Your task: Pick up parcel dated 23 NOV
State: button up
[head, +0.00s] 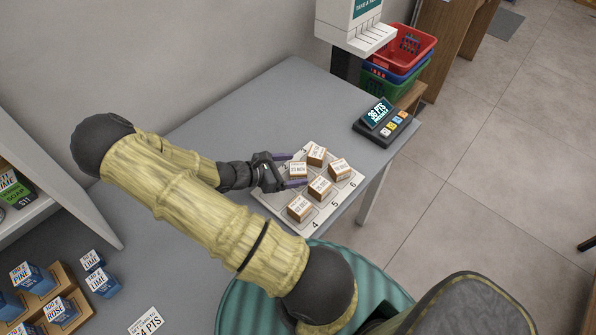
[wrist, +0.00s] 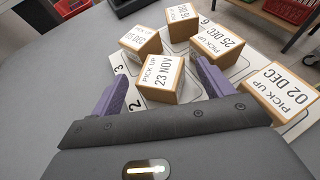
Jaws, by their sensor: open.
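The parcel dated 23 NOV (wrist: 160,79) is a small brown box with a white "PICK UP" label on top. My gripper (wrist: 163,72) is open. Its two purple fingers lie left and right of the 23 NOV parcel in the wrist view, with visible gaps on both sides. In the head view my gripper (head: 293,170) reaches over the board's left side.
Other parcels stand close by on the board, including 25 DEC (wrist: 222,42) and 02 DEC (wrist: 283,90). A card terminal (head: 383,121) stands near the counter's far right edge. The grey counter (head: 250,115) behind the board is clear. Stacked baskets (head: 405,50) stand beyond it.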

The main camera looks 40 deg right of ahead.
aim_at(291, 170)
jog(key=c, duration=1.3)
notch_tip(291, 170, up, 10)
dwell(0.5)
